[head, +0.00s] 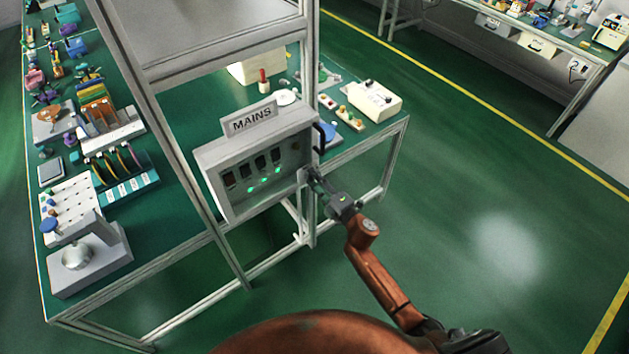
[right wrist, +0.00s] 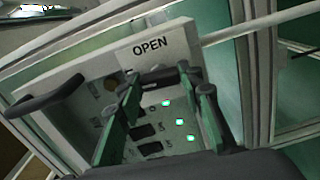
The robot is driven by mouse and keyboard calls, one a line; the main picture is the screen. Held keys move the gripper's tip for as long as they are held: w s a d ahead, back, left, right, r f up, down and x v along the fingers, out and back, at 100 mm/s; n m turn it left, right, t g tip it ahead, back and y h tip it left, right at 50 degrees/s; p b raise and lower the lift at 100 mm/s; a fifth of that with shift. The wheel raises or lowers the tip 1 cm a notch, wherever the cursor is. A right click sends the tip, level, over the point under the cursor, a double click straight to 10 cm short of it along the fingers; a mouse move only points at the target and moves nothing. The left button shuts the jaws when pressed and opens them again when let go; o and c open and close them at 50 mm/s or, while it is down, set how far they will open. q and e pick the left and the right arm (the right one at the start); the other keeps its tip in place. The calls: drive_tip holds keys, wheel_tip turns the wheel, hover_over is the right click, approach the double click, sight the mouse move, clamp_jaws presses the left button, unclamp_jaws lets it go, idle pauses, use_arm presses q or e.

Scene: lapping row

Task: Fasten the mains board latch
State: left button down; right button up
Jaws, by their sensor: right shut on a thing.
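The mains board (head: 212,158) is a grey box under a MAINS sign (head: 250,119), with dark switches and lit green lamps on its front. My right gripper (head: 311,176) is at the box's right edge, below a black handle (head: 319,137). In the right wrist view my right gripper (right wrist: 165,88) is shut on a small dark piece, seemingly the latch, beside the word OPEN (right wrist: 153,47). The fingers hide most of this piece, and I cannot tell its exact position. The black handle (right wrist: 42,97) is clear of the fingers there. My left gripper is not in view.
A grey frame post (head: 180,125) stands before the green bench (head: 185,262). A scale-like device (head: 90,262) and racks sit on the bench at left. A cream box (head: 374,101) lies at right. The floor at right is clear.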

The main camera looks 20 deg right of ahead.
drive_tip(key=shift+n, duration=0.6)
drive_tip(key=o, duration=1.2)
drive_tip(key=shift+c, duration=0.2)
drive_tip(key=shift+s, duration=0.1)
drive_tip(key=v, duration=1.1)
drive_tip(key=shift+s+d, duration=0.15)
drive_tip(key=shift+s, duration=0.25)
